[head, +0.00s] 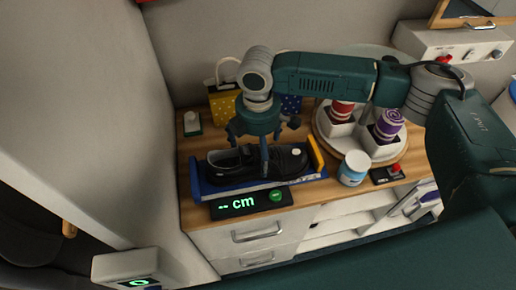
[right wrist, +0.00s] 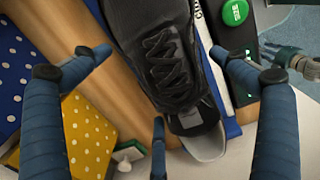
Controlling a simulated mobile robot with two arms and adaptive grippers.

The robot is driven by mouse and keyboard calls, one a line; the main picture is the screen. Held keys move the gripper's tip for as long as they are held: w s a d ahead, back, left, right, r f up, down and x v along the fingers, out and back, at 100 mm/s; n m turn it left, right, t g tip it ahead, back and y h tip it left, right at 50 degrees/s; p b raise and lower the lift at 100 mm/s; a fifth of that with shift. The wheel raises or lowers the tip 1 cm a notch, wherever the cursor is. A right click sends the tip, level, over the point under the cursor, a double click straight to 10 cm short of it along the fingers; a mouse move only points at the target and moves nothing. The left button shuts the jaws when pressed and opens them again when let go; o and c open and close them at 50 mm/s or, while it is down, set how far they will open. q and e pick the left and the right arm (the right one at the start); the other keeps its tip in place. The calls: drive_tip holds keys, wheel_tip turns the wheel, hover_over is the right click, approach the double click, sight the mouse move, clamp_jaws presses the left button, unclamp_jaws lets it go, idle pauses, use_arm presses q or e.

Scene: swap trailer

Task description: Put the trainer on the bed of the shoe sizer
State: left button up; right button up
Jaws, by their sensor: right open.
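The black trainer (head: 285,160) lies lengthwise along the blue shoe sizer (head: 200,188), its opening toward the left, its toe by the yellow end piece (head: 316,153). It appears to lie within the sizer's bed; its exact contact underneath is hidden. The sizer's black display (head: 237,206) shows "-- cm" beside a green button (head: 276,195). My right gripper (head: 262,142) is open just above the trainer, with fingers around its middle. In the right wrist view the trainer's laces and opening (right wrist: 170,65) show between spread fingers.
A round turntable (head: 395,155) with white holders and red and purple rolls stands to the right. A blue-white jar (head: 353,167) stands near the sizer's right end. Yellow and blue dotted boxes (head: 223,104) stand behind. A small switch (head: 192,123) is at back left.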

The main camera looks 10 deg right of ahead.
sight(258, 147)
drive_tip(key=shift+r, duration=0.45)
wheel_tip(258, 147, up, 11)
drive_tip(key=b, duration=0.2)
drive_tip(key=shift+r, duration=0.15)
